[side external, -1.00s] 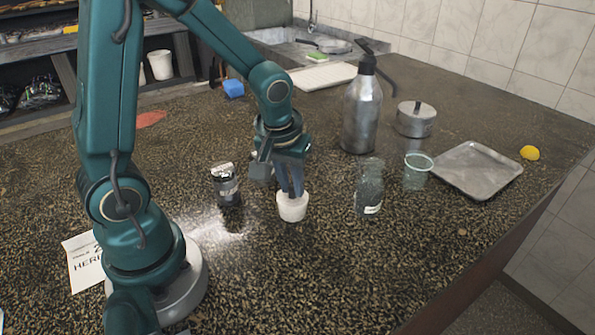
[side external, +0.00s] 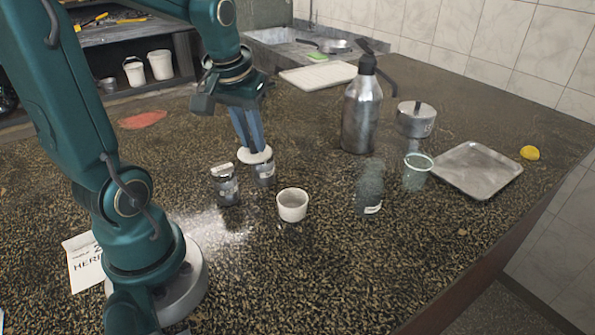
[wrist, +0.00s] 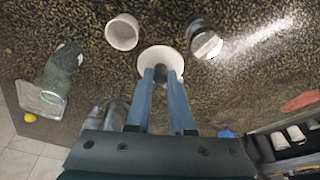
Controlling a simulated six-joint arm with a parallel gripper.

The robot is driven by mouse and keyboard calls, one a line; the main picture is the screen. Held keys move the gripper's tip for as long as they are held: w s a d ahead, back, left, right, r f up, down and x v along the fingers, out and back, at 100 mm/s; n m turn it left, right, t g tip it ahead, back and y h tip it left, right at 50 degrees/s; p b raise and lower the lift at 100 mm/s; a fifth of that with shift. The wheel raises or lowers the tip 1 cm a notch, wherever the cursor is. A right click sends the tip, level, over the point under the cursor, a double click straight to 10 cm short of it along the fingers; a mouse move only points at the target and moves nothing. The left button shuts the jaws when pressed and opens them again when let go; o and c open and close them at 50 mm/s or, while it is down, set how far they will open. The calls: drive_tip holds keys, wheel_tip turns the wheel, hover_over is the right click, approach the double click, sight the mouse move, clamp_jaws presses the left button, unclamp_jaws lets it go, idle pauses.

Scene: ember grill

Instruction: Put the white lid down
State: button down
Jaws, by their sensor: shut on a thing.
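The white lid (side external: 255,155) is a flat round disc, held roughly level at my fingertips. In the wrist view the lid (wrist: 158,53) has a dark knob between the fingers. My gripper (side external: 253,148) is shut on it, pointing down. A small jar with a pale label (side external: 265,174) stands right under the lid in the side view. I cannot tell whether the lid touches it. In the wrist view the lid hides that jar. The open white cup (side external: 292,205) stands empty to the right, and it also shows in the wrist view (wrist: 122,33).
A dark jar with a silver top (side external: 225,186) stands close on the left. The counter's front is clear.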

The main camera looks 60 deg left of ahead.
drive_tip(key=s+a+r+m, duration=0.1)
drive_tip(key=s+a+r, duration=0.1)
drive_tip(key=a+r, duration=0.15)
drive_tip(key=d+f+m, duration=0.1)
drive_tip(key=w+d+m, duration=0.1)
drive_tip(key=d+m, duration=0.1)
drive_tip(key=w+d+f+m+h, duration=0.1)
drive_tip(key=d, duration=0.1)
drive_tip(key=shift+f+m+t, duration=0.3)
drive_tip(key=shift+m, duration=0.1)
drive_tip(key=d+f+m, duration=0.1)
drive_tip(key=d+f, duration=0.1)
drive_tip(key=d, duration=0.4)
drive_tip(key=d+f+m+h, duration=0.1)
drive_tip(key=d+f+m, duration=0.1)
drive_tip(key=d, duration=0.4)
drive_tip(key=d+f+m, duration=0.1)
drive_tip(key=d+f, duration=0.3)
drive_tip(key=d, duration=0.3)
drive_tip(key=shift+w+f+h, duration=0.25)
drive_tip(key=shift+w+h, duration=0.15)
drive_tip(key=shift+d+f, duration=0.1)
drive_tip(key=shift+f, duration=1.95)
